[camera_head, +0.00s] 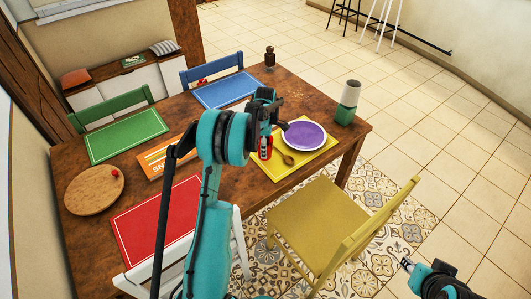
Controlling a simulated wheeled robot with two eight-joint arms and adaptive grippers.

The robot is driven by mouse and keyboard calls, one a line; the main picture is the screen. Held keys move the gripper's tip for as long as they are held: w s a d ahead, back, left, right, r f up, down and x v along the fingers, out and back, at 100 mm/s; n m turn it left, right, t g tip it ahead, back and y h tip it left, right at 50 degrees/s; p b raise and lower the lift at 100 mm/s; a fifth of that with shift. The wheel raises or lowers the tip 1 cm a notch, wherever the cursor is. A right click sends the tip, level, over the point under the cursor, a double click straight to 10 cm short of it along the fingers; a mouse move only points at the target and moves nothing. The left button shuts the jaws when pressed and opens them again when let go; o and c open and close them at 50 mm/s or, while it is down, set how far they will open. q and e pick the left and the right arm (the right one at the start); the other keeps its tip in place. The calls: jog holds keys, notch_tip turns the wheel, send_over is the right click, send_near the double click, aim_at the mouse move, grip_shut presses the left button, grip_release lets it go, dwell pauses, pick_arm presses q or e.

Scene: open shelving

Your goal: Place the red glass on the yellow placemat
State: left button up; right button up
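The red glass (265,153) shows at the left part of the yellow placemat (291,171), beside the purple plate (304,135) and a wooden spoon (288,160). My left gripper (265,142) points down at the glass, with its fingers at the glass's upper part. The glass looks upright. I cannot tell whether the fingers are closed on it, or whether its base touches the placemat. My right gripper (406,263) is at the lower right, away from the table; its finger opening is unclear.
The wooden table (222,178) also bears green (127,135), blue (226,89) and red (157,212) placemats, a round board (94,191), an orange box (166,156) and a grey-green container (347,103). A yellow chair (315,222) stands close in front.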

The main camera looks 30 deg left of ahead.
pick_arm(q)
notch_tip(320, 180, down, 2)
jog(key=shift+w+f+b, duration=0.1)
jog(key=shift+f+b, duration=0.15)
jog(key=shift+b, duration=0.1)
jog(key=shift+f, duration=0.15)
jog(key=o, duration=1.3)
